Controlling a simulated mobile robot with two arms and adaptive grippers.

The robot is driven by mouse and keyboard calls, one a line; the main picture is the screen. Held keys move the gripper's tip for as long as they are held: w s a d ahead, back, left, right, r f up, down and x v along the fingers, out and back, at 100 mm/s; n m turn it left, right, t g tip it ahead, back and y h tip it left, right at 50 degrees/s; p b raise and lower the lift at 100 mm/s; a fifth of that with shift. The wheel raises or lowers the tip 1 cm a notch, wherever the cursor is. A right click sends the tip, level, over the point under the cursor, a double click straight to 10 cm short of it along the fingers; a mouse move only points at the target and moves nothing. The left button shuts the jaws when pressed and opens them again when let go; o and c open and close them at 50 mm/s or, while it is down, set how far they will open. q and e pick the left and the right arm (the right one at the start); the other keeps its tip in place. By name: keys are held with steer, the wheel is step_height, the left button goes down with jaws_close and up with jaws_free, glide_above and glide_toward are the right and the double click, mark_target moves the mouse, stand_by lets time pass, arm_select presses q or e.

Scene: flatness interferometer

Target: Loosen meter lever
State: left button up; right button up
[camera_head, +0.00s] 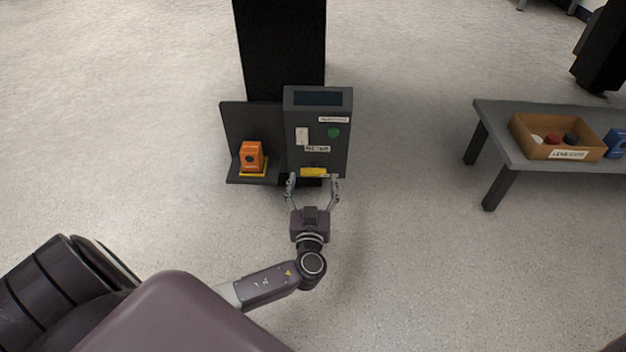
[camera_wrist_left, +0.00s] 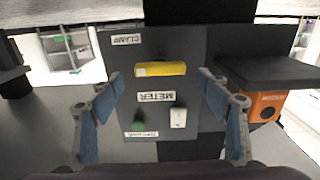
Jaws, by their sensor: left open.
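The meter is a dark grey box (camera_head: 340,150) on a black column, with a display on top. A yellow lever (camera_head: 313,172) lies crosswise at its lower front. In the left wrist view the yellow lever (camera_wrist_left: 152,69) shows upside down near labels reading CLAMP (camera_wrist_left: 127,39) and METER (camera_wrist_left: 156,97). My left gripper (camera_head: 314,180) is open, its fingers spread on either side of the lever. The left wrist view shows the blue-padded fingers (camera_wrist_left: 162,80) apart, with the lever between their tips; contact cannot be told. My right gripper is not in view.
An orange device (camera_head: 251,155) stands on a yellow base on the black side ledge. The panel has a green button (camera_head: 334,132) and a white switch (camera_head: 302,136). A grey table (camera_head: 492,120) with a wooden box (camera_head: 545,148) stands right. The floor between is clear.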

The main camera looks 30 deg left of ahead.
mark_target(313, 170)
arm_select(q)
steer(key=shift+b+x, duration=0.35)
steer(key=shift+x, duration=0.95)
steer(key=c, duration=1.2)
steer(key=shift+o, duration=0.2)
